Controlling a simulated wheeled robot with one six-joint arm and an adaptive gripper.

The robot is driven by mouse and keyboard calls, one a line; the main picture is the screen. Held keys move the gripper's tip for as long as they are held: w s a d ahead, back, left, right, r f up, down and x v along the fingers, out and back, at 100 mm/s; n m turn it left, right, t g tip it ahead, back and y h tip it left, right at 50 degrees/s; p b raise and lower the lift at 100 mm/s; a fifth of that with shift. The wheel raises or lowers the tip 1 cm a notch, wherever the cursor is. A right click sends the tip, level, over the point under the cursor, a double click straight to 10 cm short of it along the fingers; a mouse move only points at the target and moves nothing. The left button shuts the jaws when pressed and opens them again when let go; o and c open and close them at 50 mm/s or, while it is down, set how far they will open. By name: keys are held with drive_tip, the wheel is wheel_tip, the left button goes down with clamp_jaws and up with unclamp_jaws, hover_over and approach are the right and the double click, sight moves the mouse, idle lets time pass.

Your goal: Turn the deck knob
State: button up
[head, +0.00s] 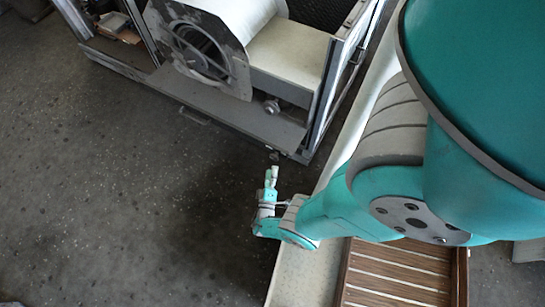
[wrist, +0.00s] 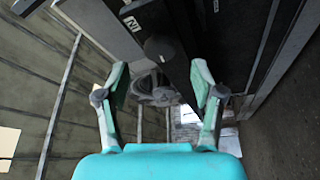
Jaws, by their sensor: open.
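In the wrist view a dark round knob (wrist: 160,48) sits on a dark panel beside a small white marked label (wrist: 131,24). My gripper (wrist: 160,75) is open and empty, its fingertips apart on either side of the picture's middle, with the knob above and between them. No finger is seen touching it. In the head view my gripper (head: 271,175) is just in front of the blower housing's front right corner. A small dark piece (head: 274,155) shows just beyond the fingertips. A rounded metallic piece (head: 271,106) stands on the grey deck (head: 230,112); I cannot tell which matches the wrist-view knob.
The blower's round opening (head: 199,50) is behind the deck, and shows below the knob in the wrist view (wrist: 155,88). A metal frame post (head: 325,95) rises at the housing's right. A slatted wooden piece (head: 400,275) lies at bottom right. The floor at left is clear.

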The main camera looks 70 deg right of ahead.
sight(273, 158)
drive_tip(key=shift+s+a+f, duration=0.1)
drive_tip(key=shift+a, duration=0.5)
drive_tip(key=w+a+r+n+g+y, duration=0.15)
drive_tip(key=n+g, duration=0.25)
drive_tip(key=n, duration=0.6)
drive_tip(key=w+a+n+g+y, duration=0.1)
drive_tip(key=w+n+g, duration=0.15)
drive_tip(key=n, duration=0.65)
drive_tip(key=shift+g+h, duration=0.25)
drive_tip(key=shift+g, duration=0.1)
drive_tip(key=shift+x, duration=4.85)
drive_tip(key=shift+s, duration=0.1)
